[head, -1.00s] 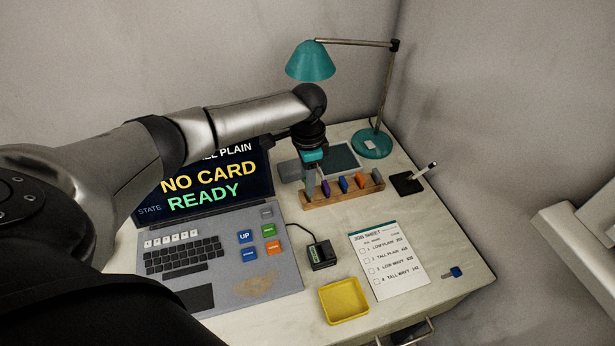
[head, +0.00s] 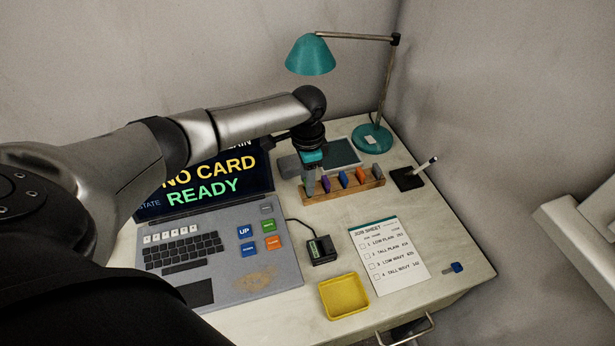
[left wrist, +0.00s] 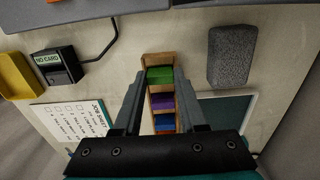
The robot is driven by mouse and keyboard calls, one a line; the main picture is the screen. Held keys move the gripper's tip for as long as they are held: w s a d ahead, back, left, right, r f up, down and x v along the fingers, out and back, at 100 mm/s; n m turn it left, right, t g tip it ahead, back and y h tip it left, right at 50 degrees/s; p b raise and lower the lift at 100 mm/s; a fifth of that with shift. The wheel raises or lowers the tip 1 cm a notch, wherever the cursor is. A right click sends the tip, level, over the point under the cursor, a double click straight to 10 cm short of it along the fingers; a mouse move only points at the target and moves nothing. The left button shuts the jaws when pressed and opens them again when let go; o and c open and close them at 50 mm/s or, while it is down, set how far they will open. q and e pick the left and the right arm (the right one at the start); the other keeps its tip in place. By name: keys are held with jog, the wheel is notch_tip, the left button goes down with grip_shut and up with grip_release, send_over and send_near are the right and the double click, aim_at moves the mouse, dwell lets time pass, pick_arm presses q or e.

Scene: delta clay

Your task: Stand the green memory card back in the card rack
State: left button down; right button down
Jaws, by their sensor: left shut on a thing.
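The green memory card (left wrist: 160,74) is between the fingertips of my left gripper (left wrist: 160,78), which is shut on it. In the left wrist view it lines up with the end slot of the wooden card rack (left wrist: 155,58); I cannot tell how deep it sits. In the head view my left gripper (head: 310,186) points down at the left end of the rack (head: 343,194), and the green card is hard to make out there. A purple card (head: 326,184), a blue card (head: 343,179), an orange card (head: 361,175) and a grey card (head: 377,173) stand along the rack.
The laptop (head: 215,240), a small black card reader (head: 320,250), a yellow tray (head: 344,296) and a job sheet (head: 388,256) lie in front. A teal lamp (head: 372,141) and a pen holder (head: 408,180) stand behind and right. A grey block (left wrist: 231,56) is beside the rack.

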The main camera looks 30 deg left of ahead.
jog(key=shift+a, duration=0.1)
pick_arm(q)
jog(key=shift+c, duration=0.3)
grip_release()
dwell(0.5)
notch_tip(320, 180, up, 2)
jog(key=shift+r+p, duration=0.1)
jog(key=shift+p, duration=1.1)
jog(key=shift+r+p, duration=0.4)
jog(key=shift+p, duration=0.2)
notch_tip(320, 180, up, 2)
jog(key=shift+p, duration=1.15)
jog(key=shift+r+p, duration=1.05)
jog(key=shift+p, duration=0.2)
pick_arm(e)
notch_tip(320, 180, up, 8)
jog(key=s, duration=0.1)
jog(key=shift+a+r, duration=0.2)
jog(key=shift+a, duration=0.1)
